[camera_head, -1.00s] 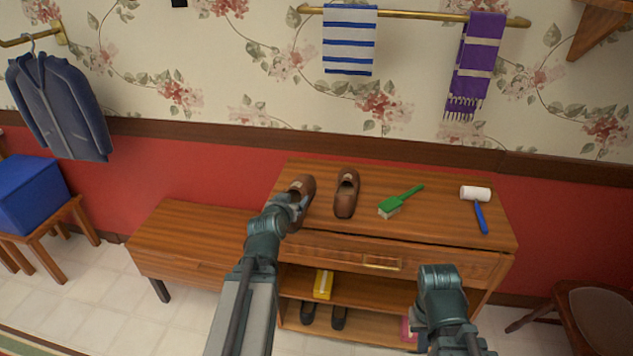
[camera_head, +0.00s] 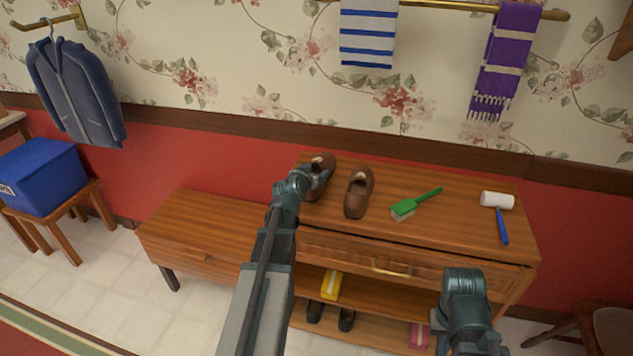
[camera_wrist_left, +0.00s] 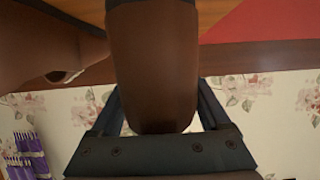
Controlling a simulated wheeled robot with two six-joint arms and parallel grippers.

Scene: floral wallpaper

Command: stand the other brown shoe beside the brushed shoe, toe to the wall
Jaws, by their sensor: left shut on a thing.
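Two brown shoes are at the left part of the wooden cabinet top (camera_head: 420,225). My left gripper (camera_head: 318,184) is shut on the left brown shoe (camera_head: 321,164), which is partly hidden behind it. In the left wrist view this shoe (camera_wrist_left: 150,60) fills the middle, between the gripper's fingers (camera_wrist_left: 160,112). Whether it touches the top is unclear. The other brown shoe (camera_head: 359,192) stands just right of it, apart, and shows at the left of the wrist view (camera_wrist_left: 45,50). A green brush (camera_head: 416,204) lies further right. My right gripper (camera_head: 466,290) hangs before the cabinet, its fingers hidden.
A lower bench (camera_head: 205,232) adjoins on the left. A yellow box (camera_head: 331,285) and dark shoes (camera_head: 330,316) are on the shelves below. The red wall (camera_head: 230,163) is behind.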

